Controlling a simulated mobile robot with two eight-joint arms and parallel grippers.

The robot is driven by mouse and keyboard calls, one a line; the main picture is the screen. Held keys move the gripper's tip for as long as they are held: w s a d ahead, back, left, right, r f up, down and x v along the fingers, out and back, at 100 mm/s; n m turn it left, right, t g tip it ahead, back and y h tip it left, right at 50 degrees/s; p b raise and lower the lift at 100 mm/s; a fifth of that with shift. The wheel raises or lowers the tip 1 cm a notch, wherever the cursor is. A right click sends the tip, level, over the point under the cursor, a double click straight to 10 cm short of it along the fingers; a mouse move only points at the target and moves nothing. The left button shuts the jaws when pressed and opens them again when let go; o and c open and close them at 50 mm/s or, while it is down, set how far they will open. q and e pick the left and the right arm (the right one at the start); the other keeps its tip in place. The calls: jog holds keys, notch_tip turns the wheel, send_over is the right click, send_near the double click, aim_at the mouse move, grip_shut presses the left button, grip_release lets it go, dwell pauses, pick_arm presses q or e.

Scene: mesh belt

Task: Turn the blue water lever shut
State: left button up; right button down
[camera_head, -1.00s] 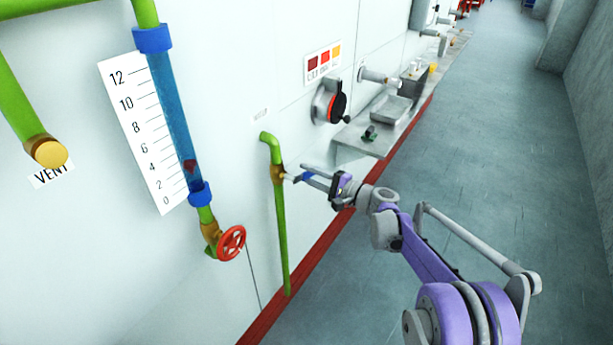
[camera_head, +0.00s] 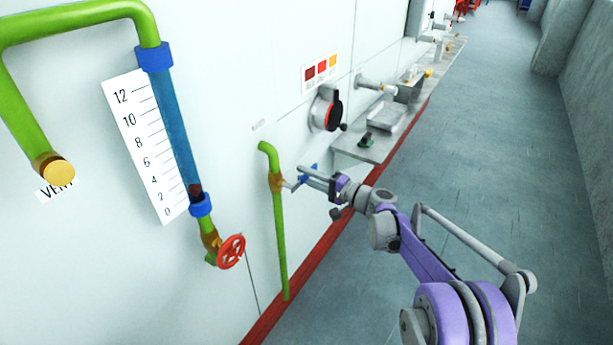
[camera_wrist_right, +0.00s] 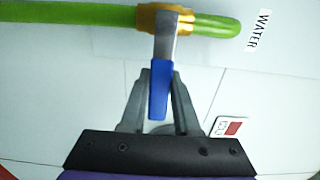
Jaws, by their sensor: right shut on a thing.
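The water lever has a grey metal arm and a blue handle (camera_head: 311,170). It sits on a brass valve (camera_head: 277,182) on the thin green pipe (camera_head: 280,240). In the right wrist view, the blue handle (camera_wrist_right: 158,92) points from the brass fitting (camera_wrist_right: 165,18) down between the fingers of my right gripper (camera_wrist_right: 159,80), beside a WATER label (camera_wrist_right: 258,32). My right gripper (camera_head: 302,176) is shut on the handle, which it partly hides in the head view. My left gripper is not in view.
A red handwheel (camera_head: 231,251) sits left of the pipe, under a blue gauge tube (camera_head: 172,120) with a dark float low in it. The floor (camera_head: 480,170) to the right is clear.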

jog(key=c, duration=0.6)
grip_release()
jog(key=shift+c, duration=0.2)
jog(key=v, duration=1.1)
jog(key=shift+a, duration=0.1)
